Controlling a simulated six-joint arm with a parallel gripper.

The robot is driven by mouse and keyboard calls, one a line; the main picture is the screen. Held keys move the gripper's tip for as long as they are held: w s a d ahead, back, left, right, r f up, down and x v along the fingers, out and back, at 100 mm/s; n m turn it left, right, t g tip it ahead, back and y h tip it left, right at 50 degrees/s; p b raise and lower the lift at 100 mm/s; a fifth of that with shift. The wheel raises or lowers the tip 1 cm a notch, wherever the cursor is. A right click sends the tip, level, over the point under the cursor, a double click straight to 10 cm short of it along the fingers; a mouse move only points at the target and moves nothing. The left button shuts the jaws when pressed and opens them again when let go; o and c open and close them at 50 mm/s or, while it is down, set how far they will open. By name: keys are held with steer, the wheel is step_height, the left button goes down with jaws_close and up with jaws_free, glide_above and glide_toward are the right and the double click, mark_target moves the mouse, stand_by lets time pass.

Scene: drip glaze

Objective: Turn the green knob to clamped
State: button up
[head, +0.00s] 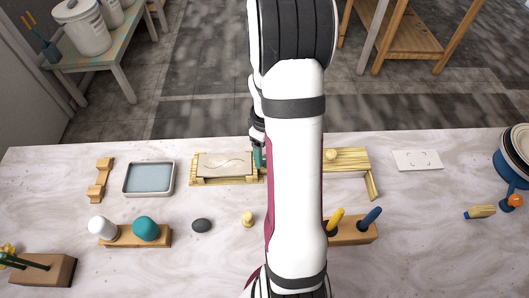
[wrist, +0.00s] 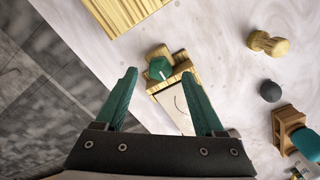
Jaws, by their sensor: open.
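The green knob (wrist: 159,68) is a faceted teal piece at the end of a wooden holder in the wrist view. The holder grips a pale tile (wrist: 177,110) with a curved line on it. My gripper (wrist: 160,74) is open and empty, its two teal fingers apart. In the picture the knob lies between the fingertips, but I cannot tell how far below them it is. In the head view the holder with the pale tile (head: 224,163) lies left of my arm. A teal bit at its right end is mostly hidden by my arm; I cannot tell if it is knob or finger.
A ribbed wooden board (wrist: 122,12) lies near the holder. A small wooden stamp (head: 248,218), a dark stone (head: 202,225) and a stand with white and teal bulbs (head: 145,229) are at the front. A grey tray (head: 149,179) sits left. Clear marble lies between them.

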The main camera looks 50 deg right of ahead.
steer(key=shift+f, duration=1.1)
jaws_close()
